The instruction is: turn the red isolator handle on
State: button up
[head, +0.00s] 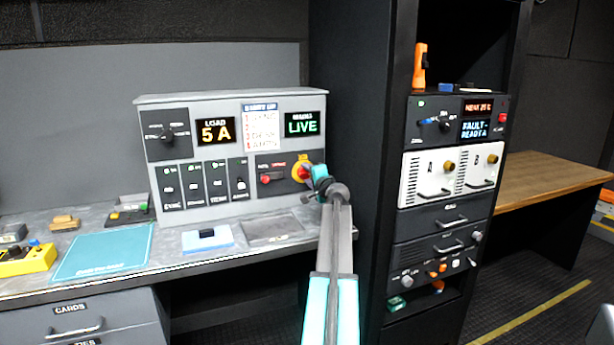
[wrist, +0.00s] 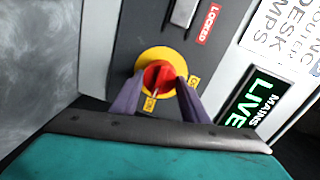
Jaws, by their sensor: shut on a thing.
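The red isolator handle (wrist: 158,78) sits on a round yellow plate (wrist: 149,60) on the grey panel, with small yellow labels beside it. In the wrist view my gripper (wrist: 157,88) has one finger on each side of the handle and is shut on it. In the head view the yellow plate (head: 299,173) shows at the panel's lower right, and my gripper (head: 309,175) reaches it from the right, hiding part of the handle. The mains display (head: 301,124) reads LIVE in green; it also shows in the wrist view (wrist: 252,103). The load display (head: 215,131) reads 5 A.
A row of black breaker modules (head: 205,185) is left of the isolator. A blue-white pad (head: 207,239) and a teal mat (head: 104,252) lie on the desk. A tall black equipment rack (head: 361,120) stands close to the right of my arm. A wooden table (head: 550,180) is farther right.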

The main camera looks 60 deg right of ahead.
jog(key=o, duration=1)
jog(key=shift+w+r, duration=0.15)
jog(key=shift+w, duration=0.05)
jog(key=shift+o, duration=0.3)
jog(key=shift+s, duration=0.1)
jog(key=shift+s, duration=0.1)
jog(key=v, duration=1.3)
jog(key=shift+s+a+b, duration=0.2)
jog(key=shift+a+b, duration=0.1)
jog(key=shift+b, duration=0.05)
